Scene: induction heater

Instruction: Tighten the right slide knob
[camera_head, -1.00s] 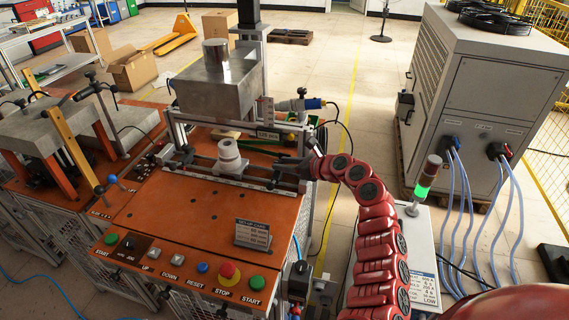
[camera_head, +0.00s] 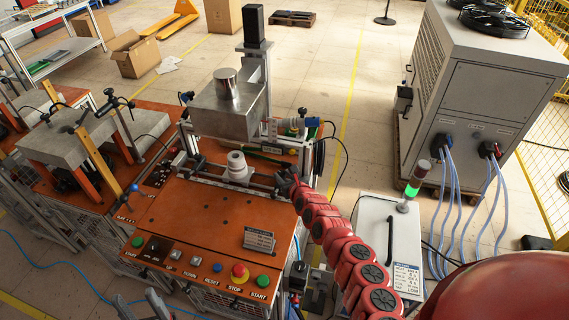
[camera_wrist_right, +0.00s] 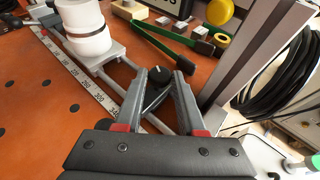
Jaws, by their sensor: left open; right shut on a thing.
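The right slide knob (camera_wrist_right: 158,82) is black with a white mark and sits on the grey slide in the right wrist view. My right gripper (camera_wrist_right: 160,78) is shut on it, with a finger on each side. In the head view my right gripper (camera_head: 284,176) is at the right end of the slide rail, and the knob is too small to make out there. My left gripper (camera_head: 138,302) is open and empty at the bottom edge, in front of the orange bench and far from the knob.
A white cylinder (camera_head: 237,167) stands on the slide left of my right gripper, beside a ruler scale (camera_wrist_right: 85,68). A metal upright (camera_wrist_right: 250,50) and a green-handled tool (camera_wrist_right: 160,42) are close by. Push buttons (camera_head: 240,272) line the bench (camera_head: 190,212) front.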

